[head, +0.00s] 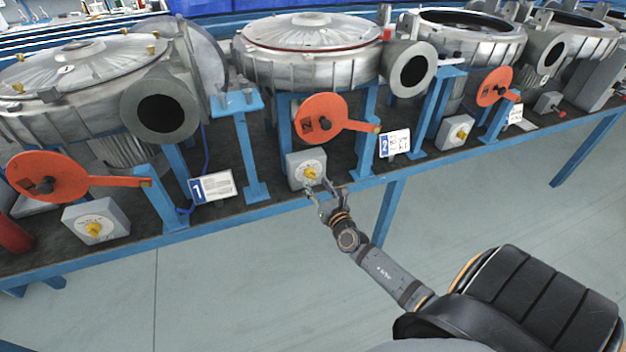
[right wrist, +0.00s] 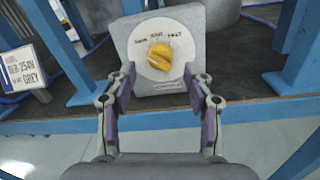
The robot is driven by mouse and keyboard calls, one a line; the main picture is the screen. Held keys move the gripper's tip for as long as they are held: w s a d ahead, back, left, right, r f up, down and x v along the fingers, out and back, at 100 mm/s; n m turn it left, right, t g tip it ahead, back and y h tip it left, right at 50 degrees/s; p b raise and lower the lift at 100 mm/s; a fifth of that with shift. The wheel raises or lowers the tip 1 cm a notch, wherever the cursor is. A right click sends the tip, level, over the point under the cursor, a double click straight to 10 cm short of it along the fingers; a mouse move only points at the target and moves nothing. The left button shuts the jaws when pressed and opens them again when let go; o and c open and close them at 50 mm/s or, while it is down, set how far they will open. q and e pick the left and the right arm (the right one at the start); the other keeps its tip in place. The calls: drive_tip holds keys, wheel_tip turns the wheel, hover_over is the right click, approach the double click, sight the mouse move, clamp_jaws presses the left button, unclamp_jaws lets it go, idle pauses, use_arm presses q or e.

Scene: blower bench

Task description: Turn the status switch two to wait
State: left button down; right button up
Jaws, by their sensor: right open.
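Status switch two is a grey box (head: 303,160) with a round white dial and a yellow knob (head: 310,173), on the bench front left of the card marked 2 (head: 395,143). My right gripper (head: 326,188) is open and empty in front of the box. In the right wrist view the yellow knob (right wrist: 160,58) shows ahead, between and beyond the fingertips (right wrist: 161,76); no contact is visible. The knob looks tilted on the white dial (right wrist: 157,40). Small words sit above it, too blurred to read surely. My left gripper is not in view.
An orange disc with an arm (head: 320,118) is above the box. A blue post (head: 250,150) stands left of it and another (head: 367,130) right. Similar switches (head: 93,228) and (head: 457,132) sit either side. The floor before the bench is clear.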

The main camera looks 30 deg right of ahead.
sight(311, 175)
drive_tip(key=shift+w+d, duration=0.15)
drive_tip(key=shift+w, duration=0.65)
drive_tip(key=shift+w+d, duration=0.1)
drive_tip(key=shift+w, duration=0.5)
